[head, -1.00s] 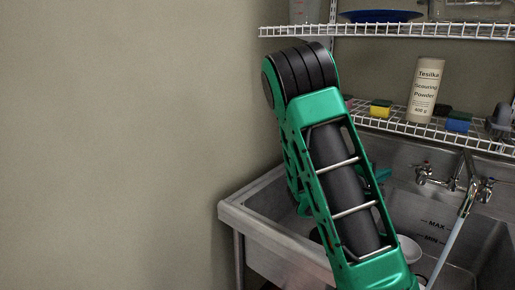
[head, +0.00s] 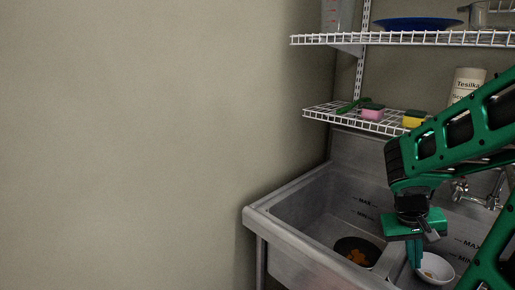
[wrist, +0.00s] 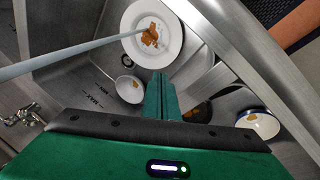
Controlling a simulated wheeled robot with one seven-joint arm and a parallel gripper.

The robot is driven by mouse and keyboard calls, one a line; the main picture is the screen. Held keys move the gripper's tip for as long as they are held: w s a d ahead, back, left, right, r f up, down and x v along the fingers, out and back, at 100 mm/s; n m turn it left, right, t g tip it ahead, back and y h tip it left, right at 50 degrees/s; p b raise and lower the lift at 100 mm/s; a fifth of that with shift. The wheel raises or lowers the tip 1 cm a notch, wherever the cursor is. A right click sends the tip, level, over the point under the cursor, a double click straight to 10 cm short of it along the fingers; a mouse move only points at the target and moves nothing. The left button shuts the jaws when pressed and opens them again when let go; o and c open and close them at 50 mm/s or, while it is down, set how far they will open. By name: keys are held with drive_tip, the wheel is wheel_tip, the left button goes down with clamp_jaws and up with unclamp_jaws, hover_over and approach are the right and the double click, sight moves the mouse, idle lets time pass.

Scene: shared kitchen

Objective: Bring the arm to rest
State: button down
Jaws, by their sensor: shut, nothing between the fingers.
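My gripper (head: 417,262) hangs at the end of my green arm over the sink, pointing down, beside the white bowl in the head view. In the wrist view its green fingers (wrist: 161,97) are together with nothing between them. They show above the sink basin; I cannot tell their exact height.
The steel sink (head: 290,203) holds a dark pan (head: 358,250) with orange food, a white bowl (head: 437,267), a soiled plate (wrist: 137,47) and a blue-rimmed bowl (wrist: 262,112). Wire shelves (head: 400,38) hang above; the left wall is bare.

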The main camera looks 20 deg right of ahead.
drive_tip(key=s+a+r+y, duration=0.2)
drive_tip(key=a, duration=0.4)
drive_tip(key=s+a+r+y, duration=0.2)
drive_tip(key=s+a, duration=0.1)
drive_tip(key=a, duration=0.3)
drive_tip(key=shift+s+a+r+t, duration=0.2)
drive_tip(key=shift+s+a+t, duration=0.05)
drive_tip(key=shift+s+t, duration=0.05)
